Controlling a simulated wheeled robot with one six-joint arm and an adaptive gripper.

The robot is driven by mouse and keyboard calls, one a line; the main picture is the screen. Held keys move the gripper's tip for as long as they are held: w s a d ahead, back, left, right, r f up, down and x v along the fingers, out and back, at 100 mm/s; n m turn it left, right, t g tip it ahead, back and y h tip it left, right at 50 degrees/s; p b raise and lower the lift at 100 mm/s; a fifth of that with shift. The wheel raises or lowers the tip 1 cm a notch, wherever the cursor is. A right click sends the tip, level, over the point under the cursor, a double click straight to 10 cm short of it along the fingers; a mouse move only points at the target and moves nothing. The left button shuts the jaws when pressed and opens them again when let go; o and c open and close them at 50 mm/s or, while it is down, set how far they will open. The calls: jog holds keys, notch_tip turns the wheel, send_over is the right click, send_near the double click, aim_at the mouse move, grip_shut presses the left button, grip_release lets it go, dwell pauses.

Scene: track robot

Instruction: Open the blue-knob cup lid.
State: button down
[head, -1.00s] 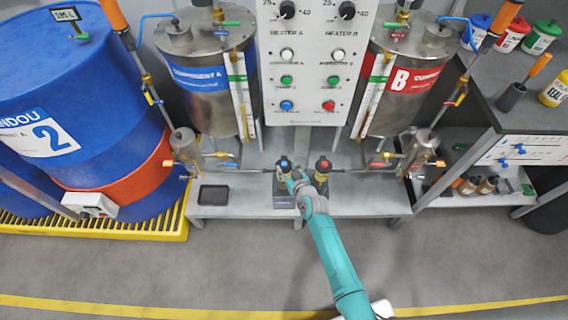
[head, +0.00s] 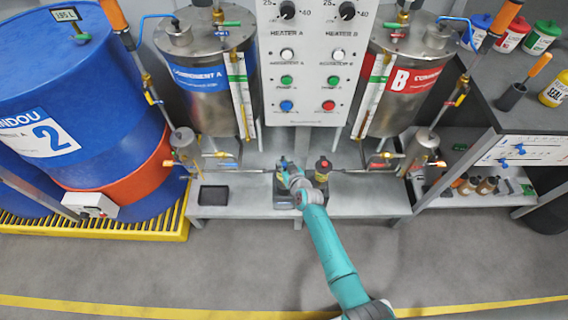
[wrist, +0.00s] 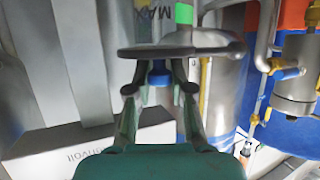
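The blue-knob cup (head: 281,188) stands on the grey bench, left of the red-knob cup (head: 322,170). In the head view my gripper (head: 289,172) is over it and hides most of its knob and lid. In the upside-down wrist view the dark lid (wrist: 195,50) shows nearly edge-on, with the blue knob (wrist: 160,78) on it. My fingers stand close on both sides of the knob and look shut on it.
Two steel tanks, A (head: 205,75) and B (head: 408,75), and a control panel (head: 318,60) stand behind the cups. Pipes and valves run close on both sides. A black tray (head: 214,195) lies left on the bench. The floor in front is open.

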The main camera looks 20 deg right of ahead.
jog(key=shift+r, duration=0.1)
dwell(0.3)
jog(key=shift+w+d+r+m+g+y, duration=0.15)
jog(key=shift+w+r+g, duration=0.2)
jog(key=shift+g, duration=0.35)
jog(key=shift+w+r+m+g+y, duration=0.2)
jog(key=shift+r+g, duration=0.1)
jog(key=shift+g, duration=0.4)
jog(key=shift+w+d+r+m+g, duration=0.15)
jog(key=shift+w+r+g, duration=0.15)
jog(key=shift+g, duration=0.25)
jog(key=shift+w+d+r+m+g, duration=0.15)
jog(key=shift+w+g, duration=0.1)
jog(key=shift+g, duration=0.3)
jog(key=shift+w+d+r+g+y, duration=0.15)
jog(key=shift+w+g+y, duration=0.15)
jog(key=shift+g, duration=0.3)
jog(key=shift+w+a+r+g+y, duration=0.15)
jog(key=shift+w+g, duration=0.1)
jog(key=shift+g, duration=0.35)
jog(key=shift+w+d+m+g+y, duration=0.15)
jog(key=shift+w+m+g, duration=0.15)
jog(key=shift+g, duration=0.3)
jog(key=shift+w+d+m+g+y, duration=0.15)
jog(key=shift+w+g, duration=0.15)
jog(key=shift+g, duration=0.3)
